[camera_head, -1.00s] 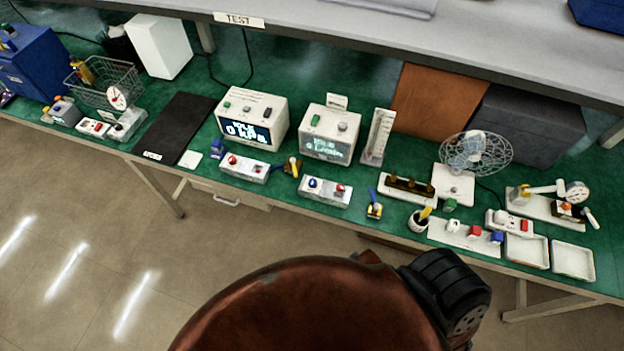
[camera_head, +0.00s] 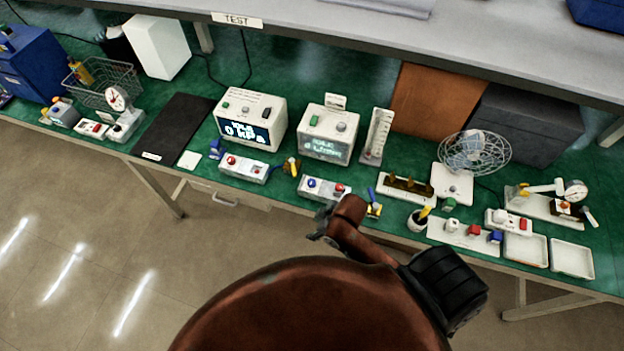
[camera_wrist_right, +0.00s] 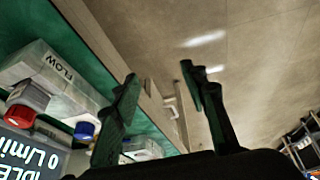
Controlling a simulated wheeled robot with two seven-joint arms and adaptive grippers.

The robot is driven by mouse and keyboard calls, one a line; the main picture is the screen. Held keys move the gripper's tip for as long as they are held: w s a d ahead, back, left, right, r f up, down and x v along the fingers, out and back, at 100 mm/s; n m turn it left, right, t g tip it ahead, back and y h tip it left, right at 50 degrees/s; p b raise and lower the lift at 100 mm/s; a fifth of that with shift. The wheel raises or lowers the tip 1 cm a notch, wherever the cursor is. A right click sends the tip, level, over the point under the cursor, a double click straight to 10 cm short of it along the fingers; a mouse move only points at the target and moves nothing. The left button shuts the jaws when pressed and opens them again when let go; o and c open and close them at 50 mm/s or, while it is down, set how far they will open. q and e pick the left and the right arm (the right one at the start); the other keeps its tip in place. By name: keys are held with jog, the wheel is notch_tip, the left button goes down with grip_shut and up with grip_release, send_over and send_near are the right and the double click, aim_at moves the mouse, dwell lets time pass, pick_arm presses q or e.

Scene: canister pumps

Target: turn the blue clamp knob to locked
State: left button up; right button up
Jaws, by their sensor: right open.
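Several small blue parts are on the green bench, and I cannot tell for sure which is the clamp knob. A blue knob (camera_head: 312,182) sits beside a red one on the white box in front of the flow meter; it also shows in the right wrist view (camera_wrist_right: 85,130). A blue-handled yellow piece (camera_head: 373,208) stands to its right, partly behind my arm. A blue clamp-like piece (camera_head: 217,149) stands farther left. My right gripper (camera_head: 318,230) is just off the bench's front edge, open and empty, its fingers apart in the wrist view (camera_wrist_right: 158,75). My left gripper is not seen.
The pressure display (camera_head: 250,120) and flow display (camera_head: 326,135) stand behind the knob boxes. A fan (camera_head: 474,155), white trays (camera_head: 572,260) and a cup (camera_head: 418,221) are to the right. A shelf (camera_head: 450,50) overhangs the back. The floor in front is clear.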

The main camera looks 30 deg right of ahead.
jog(key=w+a+r+n+g+y, duration=0.1)
jog(key=w+a+n, duration=0.4)
notch_tip(320, 180, up, 9)
jog(key=n+g+h, duration=0.3)
jog(key=n, duration=0.4)
send_over(312, 181)
jog(key=shift+f, duration=0.15)
notch_tip(312, 181, down, 8)
jog(key=shift+r+b, duration=0.2)
jog(key=shift+b, duration=0.1)
grip_shut()
